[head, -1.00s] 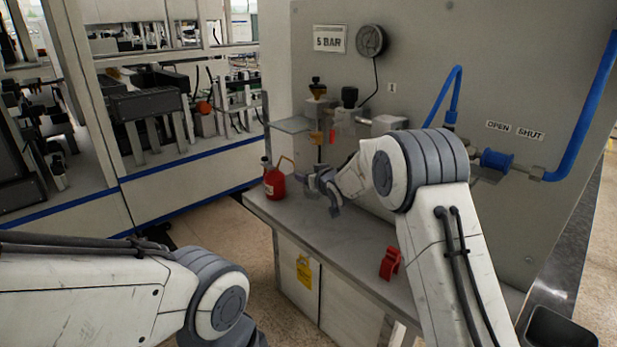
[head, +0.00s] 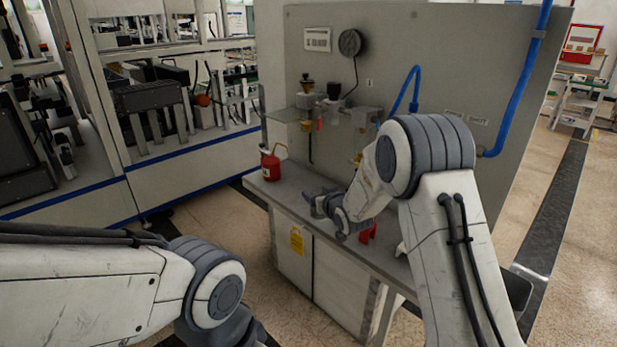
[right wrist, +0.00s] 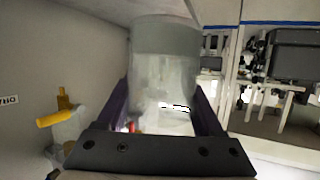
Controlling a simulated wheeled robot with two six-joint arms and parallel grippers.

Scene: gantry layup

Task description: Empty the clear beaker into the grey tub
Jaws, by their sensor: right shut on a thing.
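The clear beaker (right wrist: 165,75) shows in the right wrist view as a see-through cylinder between my right gripper's two dark fingers. A greyer band covers its upper part; I cannot tell its contents. In the head view my right gripper (head: 328,205) is shut on it above the bench top, between the red can and the red clamp-like piece; the beaker is hard to make out there. A dark grey open container (head: 518,290), likely the grey tub, is partly hidden behind my right arm, past the bench's near right end. My left gripper is out of view.
The narrow bench (head: 285,190) stands against a grey panel (head: 440,60) with blue pipes. A red can (head: 270,167) is at its far left end and a red clamp-like piece (head: 368,232) near its front. A glass shelf (head: 288,115) juts out. Floor in front is clear.

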